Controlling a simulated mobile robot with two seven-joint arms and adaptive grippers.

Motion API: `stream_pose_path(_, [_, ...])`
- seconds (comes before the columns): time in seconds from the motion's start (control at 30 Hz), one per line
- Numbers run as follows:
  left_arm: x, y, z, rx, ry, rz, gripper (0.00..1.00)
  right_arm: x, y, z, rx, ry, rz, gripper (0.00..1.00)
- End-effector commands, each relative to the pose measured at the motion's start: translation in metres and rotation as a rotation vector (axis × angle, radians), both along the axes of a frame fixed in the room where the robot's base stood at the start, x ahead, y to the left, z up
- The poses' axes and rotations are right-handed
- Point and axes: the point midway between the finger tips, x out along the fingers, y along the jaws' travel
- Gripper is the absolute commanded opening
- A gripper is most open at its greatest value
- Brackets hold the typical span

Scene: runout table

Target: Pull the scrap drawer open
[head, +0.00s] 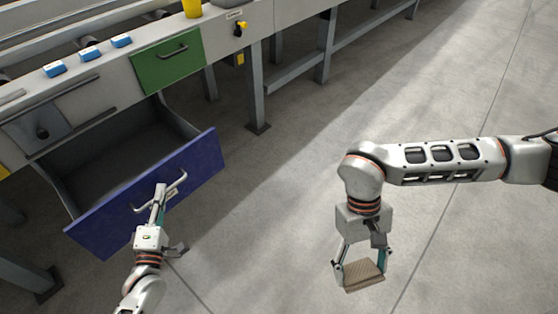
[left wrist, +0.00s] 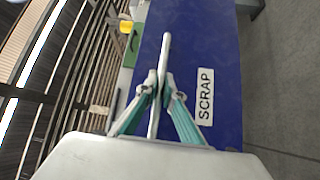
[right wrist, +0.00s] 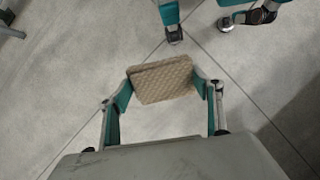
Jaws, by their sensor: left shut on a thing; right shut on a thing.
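The scrap drawer is blue-fronted (head: 200,165) and stands pulled out from under the table, its grey inside showing and looking empty. In the left wrist view its front bears a SCRAP label (left wrist: 205,97). My left gripper (head: 160,192) is shut on the drawer's bar handle (head: 176,189); the handle also shows between the fingers in the left wrist view (left wrist: 165,55). My right gripper (head: 360,272) is shut on a tan textured block (head: 363,276), held in the air over the floor, away from the drawer. The block also shows in the right wrist view (right wrist: 162,80).
The runout table (head: 105,90) runs along the left and back. A green drawer (head: 167,65) beside the opening is shut. Blue pieces (head: 90,54) and a yellow cup (head: 192,8) stand on top. A table leg (head: 256,90) stands right of the drawer. The floor on the right is clear.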

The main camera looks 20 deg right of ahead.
Motion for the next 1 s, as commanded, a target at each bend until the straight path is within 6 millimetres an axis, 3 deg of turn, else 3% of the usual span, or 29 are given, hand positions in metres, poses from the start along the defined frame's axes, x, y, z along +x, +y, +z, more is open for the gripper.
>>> stream_pose_path(0.33, [-0.024,-0.016,0.002,0.0,-0.002,0.0,0.0,0.009,0.0,0.019,0.0,-0.035,0.0,0.44])
stream_pose_path(0.8, [-0.028,-0.018,0.0,0.0,0.0,0.0,0.0,0.009,0.0,0.02,0.0,-0.036,0.0,0.44])
stream_pose_path(0.83, [-0.028,-0.018,0.0,0.0,0.0,0.0,0.15,0.009,0.0,0.02,0.0,-0.036,0.0,0.44])
stream_pose_path(0.87, [-0.028,-0.018,0.0,0.0,0.0,0.0,0.23,0.009,0.0,0.02,0.0,-0.036,0.0,0.44])
stream_pose_path(1.0, [-0.028,-0.018,0.0,0.0,0.0,0.0,0.25,0.009,0.0,0.02,0.0,-0.036,0.0,0.44])
